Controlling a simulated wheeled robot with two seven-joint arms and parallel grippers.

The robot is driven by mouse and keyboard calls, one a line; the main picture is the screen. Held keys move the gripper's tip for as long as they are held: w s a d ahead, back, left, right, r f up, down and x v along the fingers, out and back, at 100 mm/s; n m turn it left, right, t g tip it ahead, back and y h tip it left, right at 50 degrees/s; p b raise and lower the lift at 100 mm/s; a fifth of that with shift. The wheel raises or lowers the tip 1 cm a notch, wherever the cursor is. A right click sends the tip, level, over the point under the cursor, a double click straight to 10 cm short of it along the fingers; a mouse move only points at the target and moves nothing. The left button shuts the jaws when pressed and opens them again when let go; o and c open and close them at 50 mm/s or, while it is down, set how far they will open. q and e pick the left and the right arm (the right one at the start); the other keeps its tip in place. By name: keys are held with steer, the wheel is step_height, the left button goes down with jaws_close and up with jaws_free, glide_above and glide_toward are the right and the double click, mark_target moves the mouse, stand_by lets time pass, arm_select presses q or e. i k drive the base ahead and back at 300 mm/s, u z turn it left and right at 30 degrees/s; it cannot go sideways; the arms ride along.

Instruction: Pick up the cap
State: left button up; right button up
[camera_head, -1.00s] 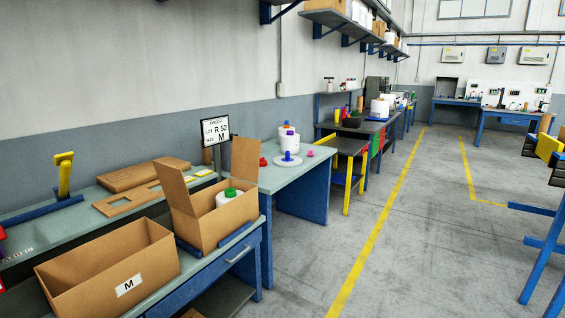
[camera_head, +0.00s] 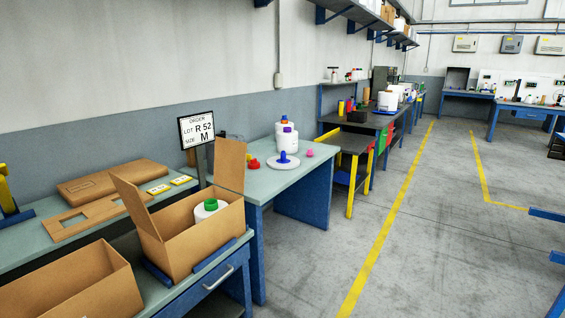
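Several small cap-like pieces are on the blue-legged table (camera_head: 307,169): a red piece (camera_head: 254,164), a pink piece (camera_head: 309,153) and a blue piece (camera_head: 283,158) on a flat white disc. White bobbins stand behind them, and one has a purple top (camera_head: 287,128). Another white bobbin (camera_head: 203,215) with a green cap (camera_head: 211,205) sits in the open cardboard box (camera_head: 219,229) at the near workbench. Which of these is the task's cap, I cannot tell. Neither of my grippers is in view.
A second open box (camera_head: 96,291) is at the lower left. An order sign reading R 52, M (camera_head: 196,130) stands behind the boxes. Flat cardboard (camera_head: 113,181) lies on the left bench. A black-topped bench (camera_head: 350,140) is farther back. The grey floor on the right is clear, with yellow lines.

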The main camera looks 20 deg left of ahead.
mark_target(253, 164)
steer(key=u, duration=0.1)
steer(key=i, duration=0.8)
steer(key=u, duration=0.75)
steer(key=i, duration=0.4)
steer(key=u, duration=0.25)
steer(key=k, duration=0.65)
steer(key=z, duration=0.75)
steer(key=i, duration=1)
steer(key=z, duration=1)
steer(key=i, duration=1.85)
steer(key=u, duration=0.35)
steer(key=i, duration=0.95)
steer(key=u, duration=1.6)
steer(key=i, duration=0.7)
steer(key=u, duration=0.7)
